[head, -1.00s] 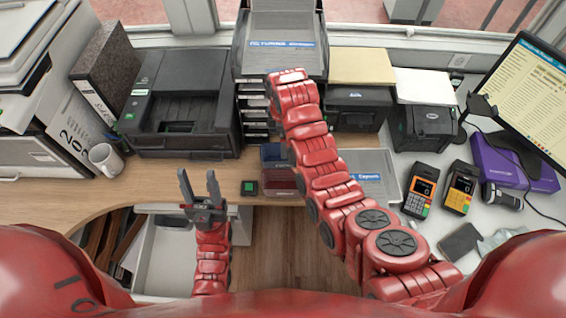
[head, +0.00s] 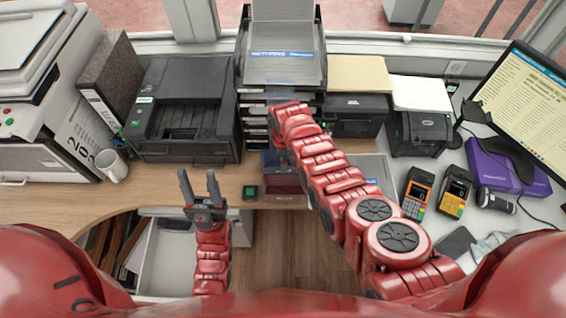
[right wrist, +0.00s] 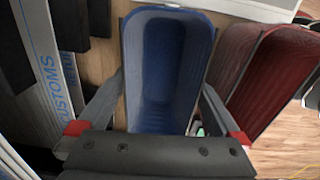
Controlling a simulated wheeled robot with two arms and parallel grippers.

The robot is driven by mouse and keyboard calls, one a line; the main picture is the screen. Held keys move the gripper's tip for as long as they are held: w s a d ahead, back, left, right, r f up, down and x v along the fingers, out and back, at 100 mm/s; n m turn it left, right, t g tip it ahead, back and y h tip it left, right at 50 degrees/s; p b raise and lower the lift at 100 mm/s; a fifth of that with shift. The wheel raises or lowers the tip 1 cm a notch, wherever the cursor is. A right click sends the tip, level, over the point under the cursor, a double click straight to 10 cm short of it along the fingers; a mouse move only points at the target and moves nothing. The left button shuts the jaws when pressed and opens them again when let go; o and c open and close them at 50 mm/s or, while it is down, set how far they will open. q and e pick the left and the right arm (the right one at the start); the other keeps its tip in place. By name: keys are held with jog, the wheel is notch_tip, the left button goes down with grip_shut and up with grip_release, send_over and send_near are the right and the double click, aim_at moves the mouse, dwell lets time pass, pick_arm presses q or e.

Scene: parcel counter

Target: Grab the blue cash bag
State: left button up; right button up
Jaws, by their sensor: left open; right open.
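The blue cash bag (right wrist: 160,75) fills the middle of the right wrist view and looks like an open-topped pouch. In the head view a small part of the blue bag (head: 271,158) shows beside my right arm. My right gripper (right wrist: 163,88) is open, with one finger on each side of the bag; I cannot tell whether they touch it. In the head view the right gripper is hidden by its arm. My left gripper (head: 198,178) is open and empty, pointing up over the desk's front edge, left of the bag.
A dark red pouch (right wrist: 272,80) stands close to the right of the blue one. A printer (head: 185,105), a tray stack (head: 285,55) and card terminals (head: 417,193) surround the area.

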jog(key=shift+f, duration=0.55)
jog(key=c, duration=1.1)
jog(key=shift+r, duration=0.15)
